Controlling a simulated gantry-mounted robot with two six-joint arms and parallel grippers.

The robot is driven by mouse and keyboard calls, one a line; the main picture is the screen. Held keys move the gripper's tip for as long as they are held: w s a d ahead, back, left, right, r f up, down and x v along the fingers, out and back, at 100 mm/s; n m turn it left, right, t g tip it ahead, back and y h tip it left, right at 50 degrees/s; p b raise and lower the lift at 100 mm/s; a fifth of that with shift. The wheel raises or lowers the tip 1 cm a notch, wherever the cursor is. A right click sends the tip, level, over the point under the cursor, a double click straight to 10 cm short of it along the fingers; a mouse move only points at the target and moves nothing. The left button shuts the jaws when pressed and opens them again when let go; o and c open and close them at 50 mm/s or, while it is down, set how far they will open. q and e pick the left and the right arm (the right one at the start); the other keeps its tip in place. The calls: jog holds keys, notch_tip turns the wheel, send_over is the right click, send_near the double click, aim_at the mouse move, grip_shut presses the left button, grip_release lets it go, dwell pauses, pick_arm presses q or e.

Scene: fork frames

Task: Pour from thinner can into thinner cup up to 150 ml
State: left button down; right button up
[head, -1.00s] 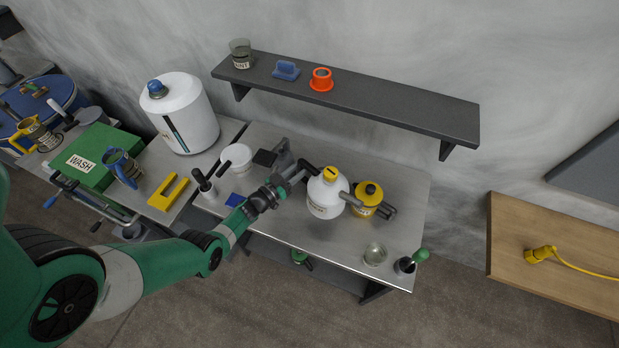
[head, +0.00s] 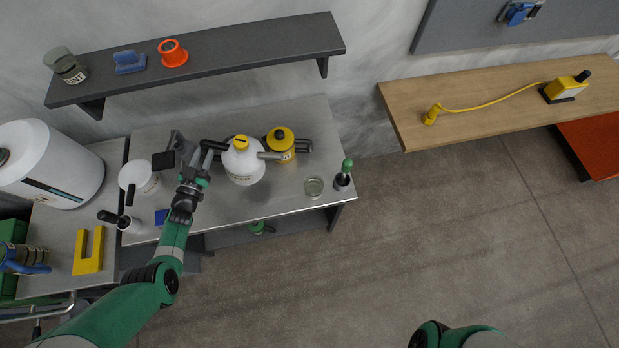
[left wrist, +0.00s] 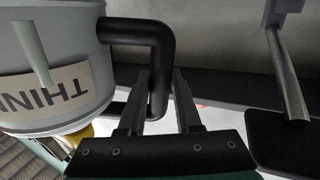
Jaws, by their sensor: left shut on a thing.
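The thinner can (head: 244,166) is white with a yellow cap, a side spout to the right and a black handle on its left. It appears upright at the bench. Its label, partly reading "THIN", shows upside down in the left wrist view (left wrist: 50,90). My left gripper (head: 210,152) is shut on the can's black handle, which passes between the fingers in the left wrist view (left wrist: 157,85). My right gripper is out of view.
A yellow can (head: 281,147) with a black cap stands close behind the spout. A green-handled tool in a dark holder (head: 343,181) is beside the cup. A white tub (head: 138,177) is left of my gripper. A shelf (head: 220,50) hangs above the bench (head: 265,205).

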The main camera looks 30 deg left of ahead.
pick_arm(q)
jog(key=shift+w+d+r, duration=0.1)
dwell(0.3)
jog(key=shift+w+d, duration=0.1)
jog(key=shift+d, duration=0.2)
jog(key=shift+w+d+f+b, duration=0.2)
jog(key=shift+w+d+f, duration=0.05)
jog(key=shift+d, duration=0.35)
jog(key=shift+w+d+f+b, duration=0.15)
jog(key=shift+w+d+f, duration=0.05)
jog(key=shift+d, duration=0.4)
jog(key=shift+w+d, duration=0.1)
jog(key=shift+d, duration=0.2)
jog(key=shift+w+d+f, duration=0.1)
jog(key=shift+d+f, duration=0.05)
jog(key=shift+d, duration=0.15)
jog(key=shift+w+d+f+b, duration=0.25)
jog(key=shift+d+b, duration=0.1)
jog(key=shift+d, duration=0.3)
jog(key=shift+w+d+f+b, duration=0.1)
jog(key=shift+w+d+b, duration=0.1)
jog(key=shift+d+b, duration=0.3)
jog(key=shift+d+r+p, duration=0.1)
jog(key=shift+r+p, duration=0.05)
jog(key=shift+p, duration=0.15)
